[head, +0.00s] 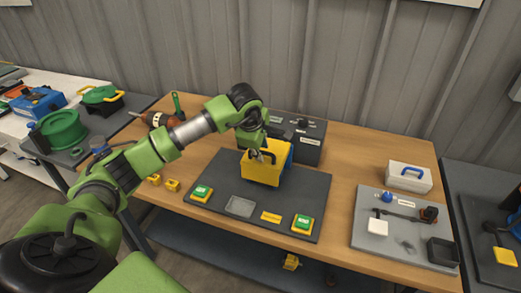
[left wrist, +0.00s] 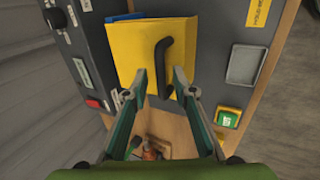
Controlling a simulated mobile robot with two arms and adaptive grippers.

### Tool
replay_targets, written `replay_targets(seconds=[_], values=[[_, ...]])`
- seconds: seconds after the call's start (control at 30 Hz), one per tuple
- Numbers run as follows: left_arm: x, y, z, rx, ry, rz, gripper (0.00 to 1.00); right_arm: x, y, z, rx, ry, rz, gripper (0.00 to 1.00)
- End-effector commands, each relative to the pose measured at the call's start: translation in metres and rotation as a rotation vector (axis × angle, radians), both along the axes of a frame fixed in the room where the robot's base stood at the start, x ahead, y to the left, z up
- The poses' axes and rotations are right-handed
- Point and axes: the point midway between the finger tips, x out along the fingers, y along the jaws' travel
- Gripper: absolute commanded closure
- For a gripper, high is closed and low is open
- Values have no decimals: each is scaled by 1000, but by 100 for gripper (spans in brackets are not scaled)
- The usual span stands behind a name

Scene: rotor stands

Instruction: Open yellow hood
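The yellow hood (head: 262,172) stands closed-looking on a dark plate (head: 225,172) in the middle of the wooden table. It shows large in the left wrist view (left wrist: 130,48), with a blue part along its edge. The hood has a black bar handle (left wrist: 162,72). My left gripper (head: 262,155) is over the hood. Its fingers (left wrist: 161,74) are apart, one on each side of the lower handle in the picture. I see gaps between fingers and handle; I cannot tell the depth. My right gripper is not in view.
A dark grey control box (head: 305,143) stands right behind the hood. Green buttons (head: 201,193) and a grey tray (head: 240,206) are on the plate in front. A grey board (head: 400,245) and white case (head: 408,178) lie to the right. A drill (head: 155,119) lies at the back left.

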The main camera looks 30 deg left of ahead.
Motion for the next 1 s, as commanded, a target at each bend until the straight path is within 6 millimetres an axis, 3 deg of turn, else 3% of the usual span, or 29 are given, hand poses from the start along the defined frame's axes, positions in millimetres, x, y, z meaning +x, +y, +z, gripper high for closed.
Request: replay_targets(seconds=[0.07,0.17,0.2,0.43,0.73,1.0], values=[[0,0,0,0,0,0,75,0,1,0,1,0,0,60],[0,0,0,0,0,0,98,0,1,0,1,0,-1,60],[0,0,0,0,0,0,100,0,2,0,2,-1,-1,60],[1,0,3,0,-2,1,100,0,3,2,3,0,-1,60],[11,3,25,0,-5,4,100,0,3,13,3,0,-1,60],[12,3,25,1,-4,3,100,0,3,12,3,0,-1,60]])
